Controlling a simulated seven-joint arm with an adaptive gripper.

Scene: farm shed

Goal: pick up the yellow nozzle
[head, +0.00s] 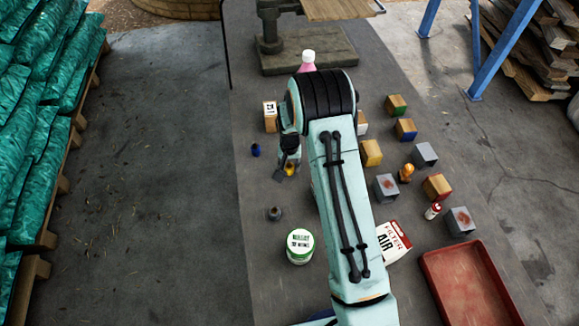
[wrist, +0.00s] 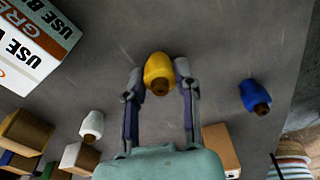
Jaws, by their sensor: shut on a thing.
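The yellow nozzle (wrist: 157,70) sits between my gripper's fingertips in the wrist view, with its dark brown end towards the camera. My gripper (wrist: 159,82) is shut on it, one finger on each side. In the head view only a small part of the yellow nozzle (head: 290,169) shows below my gripper (head: 286,168); the wrist hides the rest. I cannot tell whether the nozzle is clear of the grey surface.
A blue nozzle (wrist: 256,97) lies to the right in the wrist view and a white one (wrist: 92,125) to the left. Several blocks, including a yellow-faced one (head: 371,153), stand right of my arm.

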